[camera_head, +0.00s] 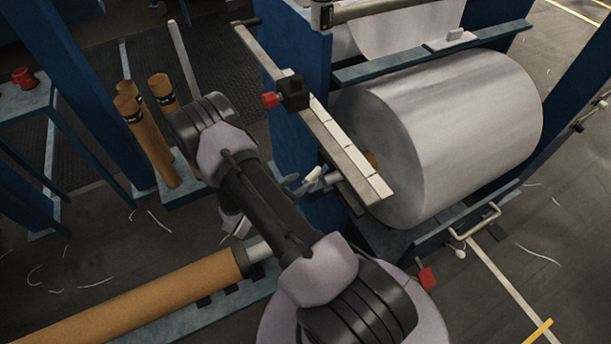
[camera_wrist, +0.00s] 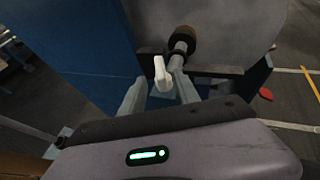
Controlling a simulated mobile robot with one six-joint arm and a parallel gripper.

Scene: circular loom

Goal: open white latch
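The white latch (camera_wrist: 161,70) is a small handle on the end of a metal shaft in the wrist view. It also shows in the head view as a small white piece (camera_head: 313,174) left of the big roll. My gripper (camera_wrist: 160,82) is open, with one grey finger on each side of the latch. The latch's lower end appears between the fingertips, with gaps on both sides; I cannot tell its depth between them. In the head view, my gripper (camera_head: 294,184) is mostly hidden behind my arm, with the fingertips close to the latch.
A large white roll (camera_head: 465,125) fills the blue frame at right. A pale rail (camera_head: 335,140) with a black and red clamp (camera_head: 290,93) runs above the latch. A brown tube (camera_head: 150,300) lies at lower left; brown cores (camera_head: 150,140) stand behind my arm.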

